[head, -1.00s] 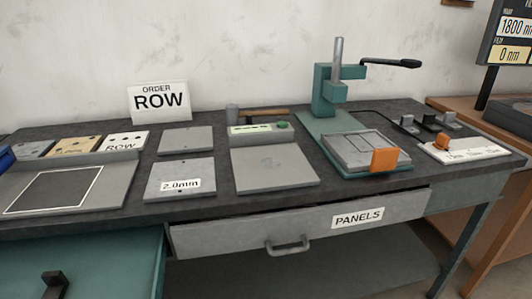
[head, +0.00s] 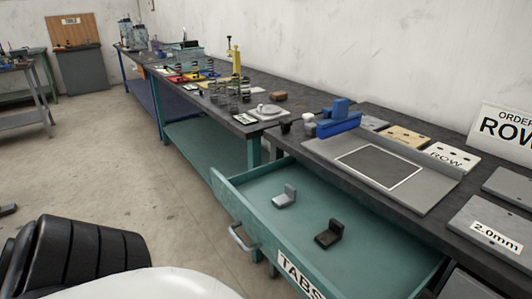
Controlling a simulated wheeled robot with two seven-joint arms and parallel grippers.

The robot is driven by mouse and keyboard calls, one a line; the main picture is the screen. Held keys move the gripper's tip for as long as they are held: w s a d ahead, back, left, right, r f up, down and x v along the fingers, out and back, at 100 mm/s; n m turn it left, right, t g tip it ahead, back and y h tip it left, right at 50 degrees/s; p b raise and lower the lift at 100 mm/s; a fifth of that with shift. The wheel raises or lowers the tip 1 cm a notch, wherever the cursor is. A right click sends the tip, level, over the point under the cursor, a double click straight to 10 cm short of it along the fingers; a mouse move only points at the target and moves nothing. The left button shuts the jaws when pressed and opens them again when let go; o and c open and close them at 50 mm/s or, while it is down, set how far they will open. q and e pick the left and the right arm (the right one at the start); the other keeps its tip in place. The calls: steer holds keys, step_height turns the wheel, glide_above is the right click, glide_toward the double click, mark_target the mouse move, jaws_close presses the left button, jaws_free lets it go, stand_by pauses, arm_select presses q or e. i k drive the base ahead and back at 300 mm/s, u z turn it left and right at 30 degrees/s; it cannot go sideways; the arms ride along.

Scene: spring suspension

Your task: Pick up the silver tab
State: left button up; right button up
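The silver tab (head: 284,196), a small L-shaped piece, lies in the open teal drawer (head: 258,219) labelled TABS. Its upright part stands at its right end. A black tab (head: 329,234) of similar shape lies in the same drawer, nearer the front and to the right. The two tabs are apart. Neither of my grippers shows in the head view, and nothing touches the silver tab.
The drawer's front wall and handle (head: 243,237) stick out over the floor. A dark bench top carries a grey fixture plate (head: 430,197) with a blue block (head: 339,122). Another bench with coloured parts runs back left. Open floor (head: 120,150) lies left.

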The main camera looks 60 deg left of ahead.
mark_target(287, 198)
steer(key=z, duration=4.8)
steer(key=i, duration=0.15)
steer(key=z, duration=4.4)
steer(key=k, duration=1.15)
steer(key=u, duration=1)
steer(key=i, duration=1.85)
steer(key=z, duration=1.35)
steer(key=i, duration=1.2)
steer(key=z, duration=1.15)
